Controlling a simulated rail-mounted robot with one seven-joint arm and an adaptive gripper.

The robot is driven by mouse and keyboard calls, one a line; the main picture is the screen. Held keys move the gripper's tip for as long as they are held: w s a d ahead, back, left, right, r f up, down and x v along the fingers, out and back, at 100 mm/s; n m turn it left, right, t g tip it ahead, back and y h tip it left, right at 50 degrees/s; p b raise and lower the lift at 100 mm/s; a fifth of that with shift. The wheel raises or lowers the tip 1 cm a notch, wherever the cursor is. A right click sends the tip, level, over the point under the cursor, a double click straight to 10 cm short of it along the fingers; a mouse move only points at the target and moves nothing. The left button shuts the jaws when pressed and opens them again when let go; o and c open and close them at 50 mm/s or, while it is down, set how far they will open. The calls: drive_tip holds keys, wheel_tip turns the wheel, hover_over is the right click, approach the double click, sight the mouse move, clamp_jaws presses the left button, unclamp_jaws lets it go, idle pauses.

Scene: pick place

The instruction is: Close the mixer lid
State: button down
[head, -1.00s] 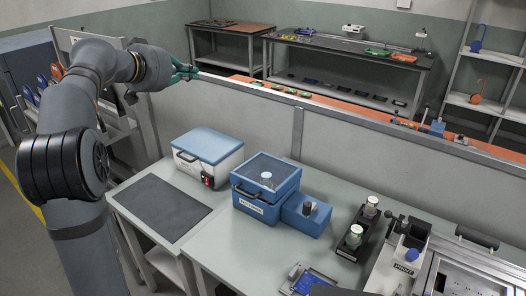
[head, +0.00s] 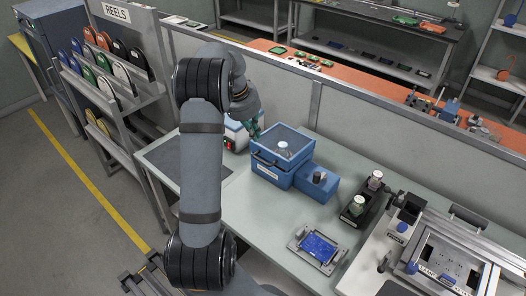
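The mixer (head: 272,177) is a blue box on the pale bench, with a smaller blue block joined to its right side. Its blue-framed lid (head: 283,143) has a dark see-through window, with a whitish round thing showing through it, and a dark handle at the front. The lid appears to lie low over the box; I cannot tell whether a small gap is left. My gripper (head: 256,131), with green fingers, is just left of the lid's back left part, partly hidden by my arm. I cannot tell its opening or whether it touches the mixer.
A white box (head: 236,141) with a red switch stands behind my gripper, left of the mixer. A blue circuit board (head: 318,246) lies in a holder in front. A black holder with two jars (head: 357,207) stands to the right. A low partition runs behind the bench.

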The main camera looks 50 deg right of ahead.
drive_tip(key=p+x, duration=0.1)
drive_tip(key=x, duration=0.2)
drive_tip(key=p+x, duration=0.1)
drive_tip(key=x, duration=0.2)
drive_tip(key=a+p+x, duration=0.1)
drive_tip(key=x, duration=0.3)
drive_tip(key=shift+f, duration=0.2)
drive_tip(key=shift+s, duration=0.1)
drive_tip(key=f+b, duration=0.1)
drive_tip(key=b, duration=0.1)
drive_tip(key=f+b, duration=0.1)
drive_tip(key=b, duration=0.1)
drive_tip(key=shift+a+f, duration=0.25)
drive_tip(key=shift+f, duration=0.05)
drive_tip(key=shift+r, duration=0.3)
drive_tip(key=b, duration=0.1)
approach(260, 160)
drive_tip(key=v, duration=0.6)
drive_tip(key=shift+f, duration=0.25)
